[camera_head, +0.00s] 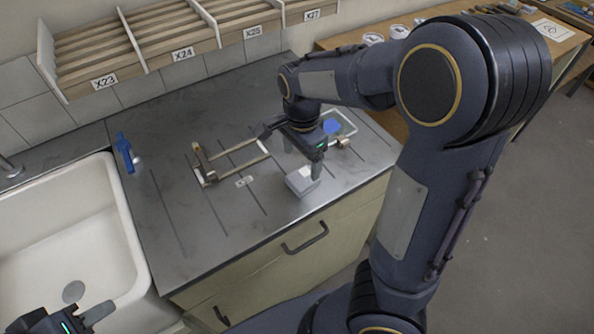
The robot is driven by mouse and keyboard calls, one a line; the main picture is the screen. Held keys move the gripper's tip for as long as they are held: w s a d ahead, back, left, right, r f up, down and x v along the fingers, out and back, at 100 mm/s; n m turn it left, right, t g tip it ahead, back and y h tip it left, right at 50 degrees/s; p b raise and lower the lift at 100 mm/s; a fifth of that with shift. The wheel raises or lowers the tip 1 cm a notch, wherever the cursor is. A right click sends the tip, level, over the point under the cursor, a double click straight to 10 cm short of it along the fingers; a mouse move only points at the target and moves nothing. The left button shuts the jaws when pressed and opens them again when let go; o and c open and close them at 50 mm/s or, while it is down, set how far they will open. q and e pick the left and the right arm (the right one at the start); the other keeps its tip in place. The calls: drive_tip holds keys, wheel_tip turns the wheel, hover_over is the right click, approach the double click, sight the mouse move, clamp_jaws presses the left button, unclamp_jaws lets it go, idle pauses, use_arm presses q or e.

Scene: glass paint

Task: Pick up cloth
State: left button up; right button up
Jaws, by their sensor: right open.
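A small pale grey-white folded piece, which looks like the cloth (300,183), lies on the dark worktop (225,225) near its front edge. My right gripper (301,160) points down just above and behind it, with its fingers apart. One finger overlaps the piece in the picture; I cannot tell whether they touch. My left gripper (84,317) is at the bottom left in front of the sink, partly cut off by the frame, so its opening does not show clearly.
A clear tray with a blue item (333,127) stands behind my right gripper. Wooden shelves (110,55) line the back wall.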

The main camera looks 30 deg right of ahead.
sight(303, 177)
drive_tip(key=f, duration=0.6)
drive_tip(key=shift+s+d+f, duration=0.15)
drive_tip(key=shift+d+f, duration=0.1)
drive_tip(key=shift+f, duration=0.05)
drive_tip(key=c, duration=1.1)
drive_tip(key=shift+r, duration=0.1)
